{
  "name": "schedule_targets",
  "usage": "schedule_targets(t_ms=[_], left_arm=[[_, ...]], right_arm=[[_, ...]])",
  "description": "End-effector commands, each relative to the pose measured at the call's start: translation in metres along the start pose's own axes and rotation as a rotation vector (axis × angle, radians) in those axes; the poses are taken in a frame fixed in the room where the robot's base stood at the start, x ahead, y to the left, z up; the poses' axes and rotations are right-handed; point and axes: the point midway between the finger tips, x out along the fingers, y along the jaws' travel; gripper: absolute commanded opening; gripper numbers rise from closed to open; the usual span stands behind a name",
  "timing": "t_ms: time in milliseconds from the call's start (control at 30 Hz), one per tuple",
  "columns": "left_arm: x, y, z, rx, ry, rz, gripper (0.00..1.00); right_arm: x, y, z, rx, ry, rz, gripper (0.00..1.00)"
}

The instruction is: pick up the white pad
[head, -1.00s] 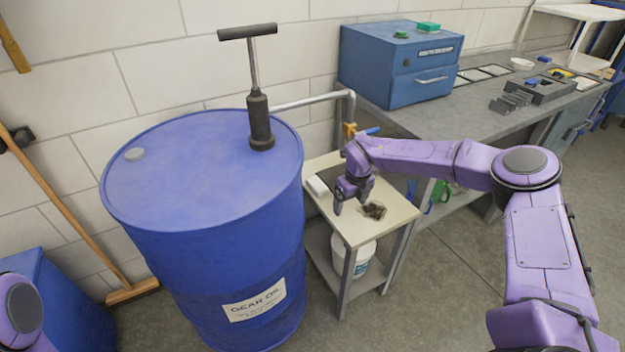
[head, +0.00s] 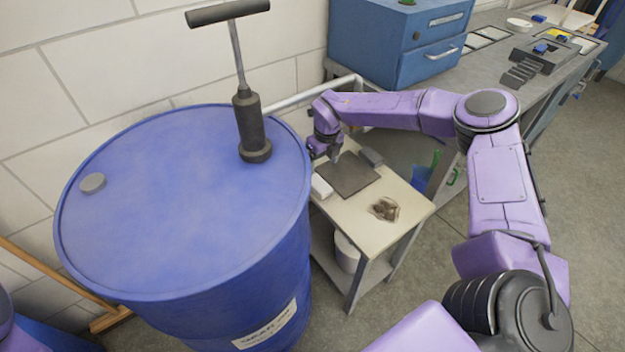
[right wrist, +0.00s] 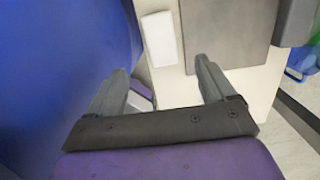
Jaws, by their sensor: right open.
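The white pad (head: 321,186) is a small flat white block lying on the left edge of a small cream-topped stand (head: 350,212), beside a dark grey mat. In the right wrist view the white pad (right wrist: 160,40) lies ahead of the fingertips, between their lines. My right gripper (head: 322,157) is above the back left part of the stand, near the pad and apart from it. In the right wrist view its two fingers (right wrist: 158,72) are wide apart with nothing held between them. My left gripper is out of view.
A blue drum (head: 180,200) with a hand pump (head: 251,120) stands close left of the stand. The dark mat (head: 348,178), a grey block (head: 371,157) and a crumpled brown rag (head: 384,209) are on the stand. A workbench with a blue cabinet (head: 395,45) is behind.

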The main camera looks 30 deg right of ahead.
Motion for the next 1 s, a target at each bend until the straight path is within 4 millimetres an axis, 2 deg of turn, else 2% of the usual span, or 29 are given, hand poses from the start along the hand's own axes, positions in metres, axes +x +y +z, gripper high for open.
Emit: schedule_targets(t_ms=[200,367,600,700,867,900,967,1000], left_arm=[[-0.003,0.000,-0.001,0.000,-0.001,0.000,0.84],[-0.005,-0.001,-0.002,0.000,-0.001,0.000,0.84],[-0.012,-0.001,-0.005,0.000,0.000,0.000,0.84],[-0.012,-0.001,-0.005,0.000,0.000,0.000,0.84],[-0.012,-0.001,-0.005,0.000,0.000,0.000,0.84],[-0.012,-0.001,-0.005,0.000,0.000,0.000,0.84],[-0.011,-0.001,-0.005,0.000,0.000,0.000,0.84],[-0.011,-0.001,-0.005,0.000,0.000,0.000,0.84]], right_arm=[[0.037,0.001,0.000,-0.002,0.004,-0.001,0.84],[0.056,0.001,0.001,-0.003,0.003,0.000,0.84],[0.097,0.000,0.001,-0.004,0.002,-0.001,0.84],[0.104,0.000,0.001,-0.004,0.001,0.000,0.84],[0.105,-0.001,0.001,-0.004,0.000,0.000,0.84],[0.105,-0.001,0.001,-0.004,0.000,0.000,0.80],[0.105,-0.001,0.001,-0.004,0.000,0.000,0.61],[0.105,-0.001,0.001,-0.004,0.000,0.000,0.48]])
